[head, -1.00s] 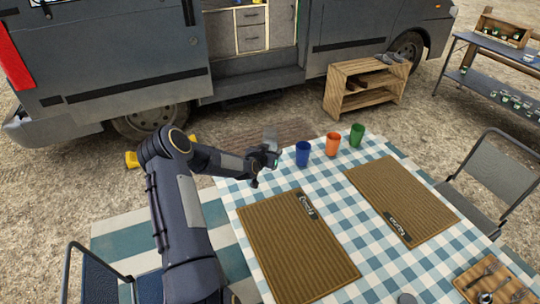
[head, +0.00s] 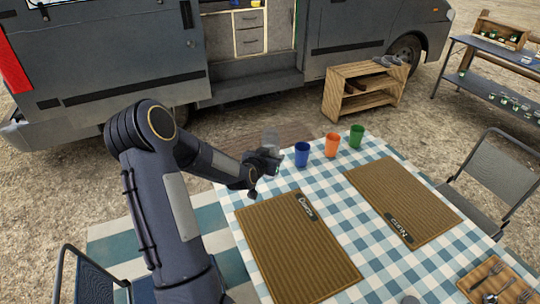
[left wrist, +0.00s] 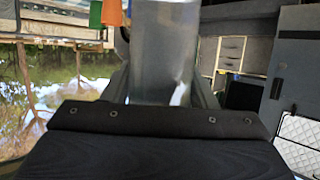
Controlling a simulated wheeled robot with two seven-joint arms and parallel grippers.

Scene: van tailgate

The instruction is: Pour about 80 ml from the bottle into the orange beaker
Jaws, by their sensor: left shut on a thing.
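The orange beaker (head: 331,145) stands upright on the checked tablecloth (head: 238,197), between a blue beaker (head: 302,154) and a green beaker (head: 356,136). My left gripper (head: 270,158) is at the table's far left edge, left of the blue beaker. It is shut on the clear bottle (head: 270,140), whose top shows faintly above the fingers. In the left wrist view the bottle (left wrist: 163,50) fills the middle, see-through and greyish. The orange beaker (left wrist: 112,12) and green beaker (left wrist: 96,14) show at that view's top. How much liquid the bottle holds cannot be told. My right gripper is not in view.
Two brown woven placemats (head: 297,247) (head: 402,202) lie on the table. A wooden tray with cutlery (head: 497,283) is at the near right corner. A folding chair (head: 487,180) stands at the right. A wooden crate shelf (head: 364,92) and the van (head: 100,60) are behind.

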